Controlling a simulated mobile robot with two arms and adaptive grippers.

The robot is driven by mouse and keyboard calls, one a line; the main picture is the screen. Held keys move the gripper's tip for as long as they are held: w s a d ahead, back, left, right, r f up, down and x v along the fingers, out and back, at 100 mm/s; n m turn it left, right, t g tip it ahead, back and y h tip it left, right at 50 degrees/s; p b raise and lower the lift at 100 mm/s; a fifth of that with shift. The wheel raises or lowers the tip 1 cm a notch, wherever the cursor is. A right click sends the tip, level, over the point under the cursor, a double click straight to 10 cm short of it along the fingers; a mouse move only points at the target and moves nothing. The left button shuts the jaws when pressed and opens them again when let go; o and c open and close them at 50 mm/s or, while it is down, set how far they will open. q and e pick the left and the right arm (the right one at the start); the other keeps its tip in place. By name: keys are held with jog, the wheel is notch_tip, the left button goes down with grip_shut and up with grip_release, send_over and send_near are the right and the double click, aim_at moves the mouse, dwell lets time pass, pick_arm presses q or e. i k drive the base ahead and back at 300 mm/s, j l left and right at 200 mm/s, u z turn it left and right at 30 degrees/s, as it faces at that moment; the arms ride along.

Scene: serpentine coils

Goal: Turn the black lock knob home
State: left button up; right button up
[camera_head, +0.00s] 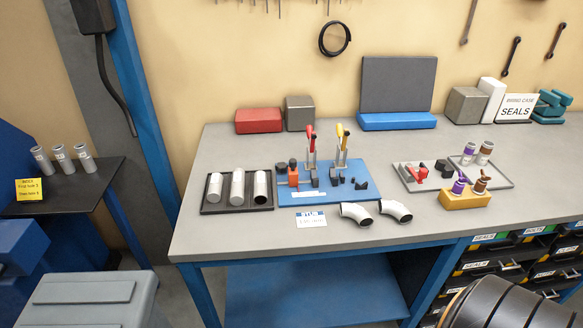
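A blue fixture plate (318,196) lies on the grey workbench. It carries two upright toggle clamps, one with a red handle (311,138) and one with a yellow handle (342,132). An orange block (293,177) with small dark parts stands at its left. A small black piece (282,167) beside the orange block may be the lock knob, but it is too small to tell. Other black pieces (361,184) sit at the plate's right. Neither of my grippers is in view.
A black tray of metal tubes (238,210) is left of the plate. Two pipe elbows (357,214) lie in front. Grey trays (417,186) and a yellow block (465,200) stand to the right. Drawer bins (493,263) are below. The bench's front left is clear.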

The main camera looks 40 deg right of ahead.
aim_at(281, 166)
jog(key=z, duration=1.4)
jog(key=i+l, duration=0.2)
jog(key=l, duration=0.25)
jog(key=z, duration=0.05)
